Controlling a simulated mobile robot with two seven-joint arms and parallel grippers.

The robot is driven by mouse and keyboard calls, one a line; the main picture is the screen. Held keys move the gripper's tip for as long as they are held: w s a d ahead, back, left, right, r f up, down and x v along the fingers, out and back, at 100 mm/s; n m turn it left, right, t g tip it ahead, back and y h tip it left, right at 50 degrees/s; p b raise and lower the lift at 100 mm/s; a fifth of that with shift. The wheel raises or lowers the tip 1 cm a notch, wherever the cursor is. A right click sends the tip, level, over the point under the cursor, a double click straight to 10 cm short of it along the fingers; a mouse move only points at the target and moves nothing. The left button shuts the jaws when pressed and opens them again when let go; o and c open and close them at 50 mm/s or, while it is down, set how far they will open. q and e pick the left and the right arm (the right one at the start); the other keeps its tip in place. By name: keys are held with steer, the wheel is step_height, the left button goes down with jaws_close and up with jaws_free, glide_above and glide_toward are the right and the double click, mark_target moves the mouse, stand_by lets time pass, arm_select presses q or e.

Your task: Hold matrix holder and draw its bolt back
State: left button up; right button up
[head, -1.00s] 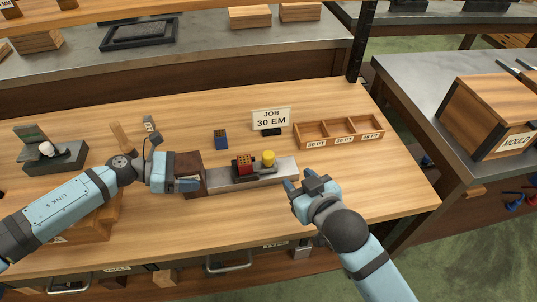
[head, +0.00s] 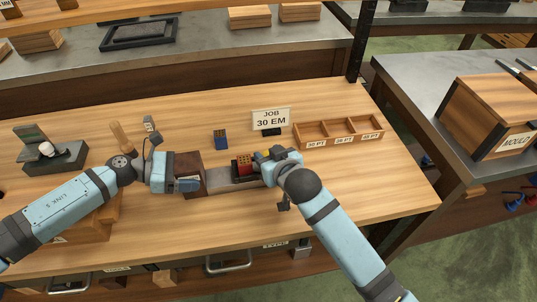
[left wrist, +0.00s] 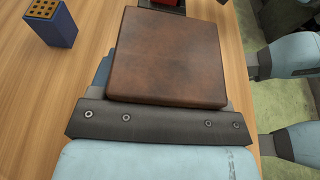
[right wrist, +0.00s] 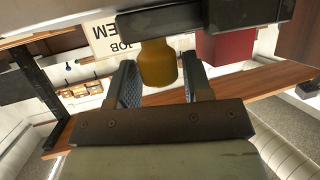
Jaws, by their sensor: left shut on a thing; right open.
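The matrix holder is a long device with a brown block (head: 190,174) at its left end and a grey metal bed (head: 232,183). A red block with a dotted top (head: 244,168) sits on the bed. My left gripper (head: 188,184) is shut on the brown block, which fills the left wrist view (left wrist: 170,57). The yellow bolt knob (right wrist: 157,65) shows between the two fingers of my right gripper (right wrist: 160,85) in the right wrist view. Those fingers are open and apart from the knob. In the head view my right gripper mostly hides the knob.
A blue block with a dotted top (head: 220,140) stands behind the holder. A JOB 30 EM sign (head: 271,120) and a wooden compartment tray (head: 340,133) stand at the back right. The front right table top is clear.

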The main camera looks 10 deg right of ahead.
steer(key=shift+w+a+f, duration=0.1)
steer(key=shift+w, duration=0.05)
steer(key=c, duration=0.6)
steer(key=d, duration=0.5)
steer(key=shift+d, duration=0.1)
steer(key=o, duration=0.6)
steer(key=v, duration=1.2)
